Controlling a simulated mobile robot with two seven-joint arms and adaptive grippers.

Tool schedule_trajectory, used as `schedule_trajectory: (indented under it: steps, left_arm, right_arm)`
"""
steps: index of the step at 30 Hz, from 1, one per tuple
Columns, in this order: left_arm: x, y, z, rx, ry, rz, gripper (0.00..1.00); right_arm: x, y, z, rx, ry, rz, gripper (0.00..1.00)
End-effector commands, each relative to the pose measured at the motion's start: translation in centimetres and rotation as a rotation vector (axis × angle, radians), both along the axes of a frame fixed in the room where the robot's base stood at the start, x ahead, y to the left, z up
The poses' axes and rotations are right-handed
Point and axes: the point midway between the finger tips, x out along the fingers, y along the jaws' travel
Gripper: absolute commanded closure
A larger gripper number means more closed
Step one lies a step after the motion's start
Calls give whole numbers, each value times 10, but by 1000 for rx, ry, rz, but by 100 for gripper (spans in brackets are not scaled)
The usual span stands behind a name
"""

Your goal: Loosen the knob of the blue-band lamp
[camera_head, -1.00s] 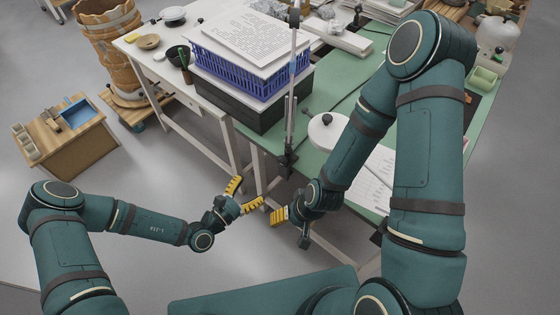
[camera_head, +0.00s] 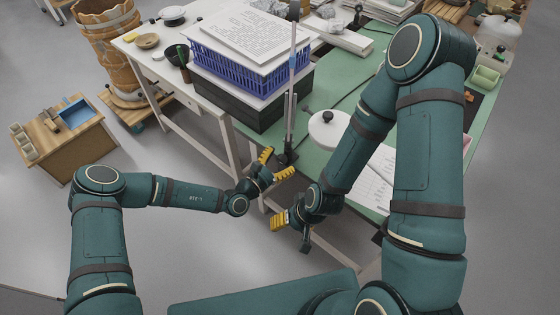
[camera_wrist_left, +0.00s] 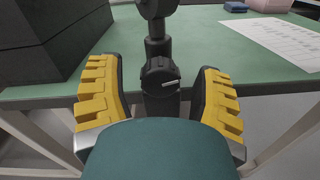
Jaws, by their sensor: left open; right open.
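The blue-band lamp (camera_head: 291,95) stands as an upright grey pole at the near edge of the green table, with a bluish band high on it. Its dark clamp is at the table edge. In the left wrist view a dark knob (camera_wrist_left: 160,72) with a small light lever is on the clamp (camera_wrist_left: 161,103). My left gripper (camera_head: 276,163) is open, its yellow-padded fingers on either side of the clamp, apart from it as far as I can see. My right gripper (camera_head: 292,229) is open and empty, lower, off the table's front edge.
A dark box (camera_head: 262,108) carries a blue basket (camera_head: 240,72) with papers, left of the pole. A white round lid (camera_head: 328,128) and a printed sheet (camera_head: 372,188) lie to the right. A white table (camera_head: 150,50) adjoins on the left.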

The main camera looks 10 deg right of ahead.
Motion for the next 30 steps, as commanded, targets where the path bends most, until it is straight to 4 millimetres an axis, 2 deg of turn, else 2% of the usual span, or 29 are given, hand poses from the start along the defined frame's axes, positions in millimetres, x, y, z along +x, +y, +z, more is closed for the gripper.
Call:
schedule_trajectory:
  steps: [7, 11, 12, 13, 20, 30]
  left_arm:
    - [0, 0, 0, 0, 0, 0, 36]
    - [0, 0, 0, 0, 0, 0, 81]
    - [0, 0, 0, 0, 0, 0, 95]
    - [0, 0, 0, 0, 0, 0, 100]
    - [0, 0, 2, -21, 28, 0, 100]
    - [0, 0, 3, -193, 244, 2, 100]
  right_arm:
    - [0, 0, 0, 0, -1, 0, 34]
    - [0, 0, 0, 0, -1, 0, 34]
    - [0, 0, 0, 0, -1, 0, 34]
    - [0, 0, 0, 0, -1, 0, 34]
    - [0, 0, 6, 0, -1, -1, 34]
    - [6, -1, 30, -3, -13, -12, 34]
